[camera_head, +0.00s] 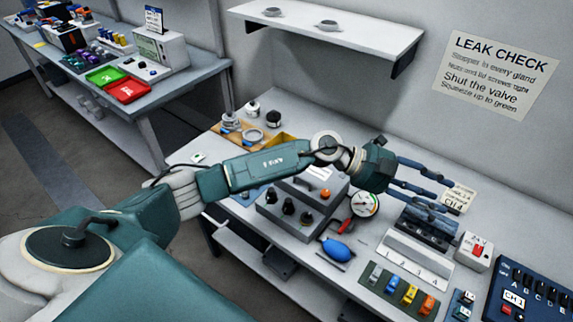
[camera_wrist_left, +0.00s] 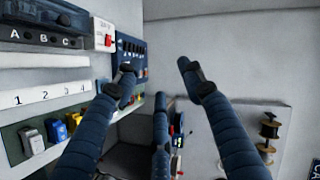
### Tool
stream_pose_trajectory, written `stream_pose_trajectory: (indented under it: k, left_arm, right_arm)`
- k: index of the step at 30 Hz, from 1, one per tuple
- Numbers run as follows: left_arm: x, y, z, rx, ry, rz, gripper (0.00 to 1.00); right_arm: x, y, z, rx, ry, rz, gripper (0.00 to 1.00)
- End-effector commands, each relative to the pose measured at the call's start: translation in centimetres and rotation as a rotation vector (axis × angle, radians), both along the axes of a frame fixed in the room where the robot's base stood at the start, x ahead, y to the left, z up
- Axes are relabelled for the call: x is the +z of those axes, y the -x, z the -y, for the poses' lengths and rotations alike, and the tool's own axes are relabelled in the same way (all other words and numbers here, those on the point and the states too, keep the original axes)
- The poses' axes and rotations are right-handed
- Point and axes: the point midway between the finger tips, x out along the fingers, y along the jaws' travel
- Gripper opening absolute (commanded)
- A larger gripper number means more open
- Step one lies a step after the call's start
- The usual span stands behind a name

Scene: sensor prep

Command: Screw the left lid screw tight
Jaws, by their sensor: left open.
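A grey box (camera_head: 296,215) stands on the bench in the head view, with several dark knobs on its front and an orange knob (camera_head: 326,193). My left forearm and wrist pass over and partly hide it. I cannot make out the left lid screw. My left gripper (camera_head: 447,196) is open and empty, to the right of the box and above the back of the numbered rack. Its spread dark blue fingers also show in the left wrist view (camera_wrist_left: 155,72), with nothing between them. My right gripper is not in view.
A round gauge (camera_head: 364,204) and a blue squeeze bulb (camera_head: 338,250) lie right of the box. A numbered rack (camera_head: 416,262), a white switch box (camera_head: 474,251) and a blue panel (camera_head: 530,290) fill the right side. A wall shelf (camera_head: 330,40) hangs above the bench.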

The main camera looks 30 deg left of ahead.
Motion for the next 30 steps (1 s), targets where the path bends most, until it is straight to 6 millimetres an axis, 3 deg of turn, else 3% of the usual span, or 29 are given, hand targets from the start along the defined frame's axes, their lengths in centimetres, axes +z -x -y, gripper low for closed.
stream_pose_trajectory:
  k: [2, 3, 6, 9, 12, 15, 18, 23, 30]
  left_arm:
    - [-3.1, -1.4, -5.8, -0.048, -0.275, -0.051, 0.40]
    - [-4.6, -1.9, -9.6, -0.050, -0.415, -0.099, 0.40]
    - [-6.6, -2.7, -20.3, 0.007, -0.718, -0.254, 0.40]
    - [-6.0, -2.4, -29.3, 0.101, -0.923, -0.395, 0.40]
    - [-4.6, -1.5, -35.5, 0.186, -1.048, -0.506, 0.40]
    - [-3.6, -0.7, -38.9, 0.241, -1.116, -0.574, 0.40]
    - [-3.4, -0.3, -40.2, 0.263, -1.139, -0.603, 0.40]
    - [-5.2, -0.1, -40.2, 0.261, -1.143, -0.608, 0.40]
    - [-9.7, -0.1, -40.1, 0.258, -1.140, -0.606, 0.40]
  right_arm:
    - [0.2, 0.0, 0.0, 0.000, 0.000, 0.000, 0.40]
    - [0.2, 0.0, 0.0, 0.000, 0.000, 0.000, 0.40]
    - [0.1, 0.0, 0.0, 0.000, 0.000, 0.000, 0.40]
    - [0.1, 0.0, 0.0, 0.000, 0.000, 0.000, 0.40]
    - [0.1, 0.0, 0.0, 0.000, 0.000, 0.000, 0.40]
    - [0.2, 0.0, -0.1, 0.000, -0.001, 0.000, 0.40]
    - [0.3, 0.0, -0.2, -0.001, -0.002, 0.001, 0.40]
    - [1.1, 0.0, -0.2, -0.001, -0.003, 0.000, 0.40]
    - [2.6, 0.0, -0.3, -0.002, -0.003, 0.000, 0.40]
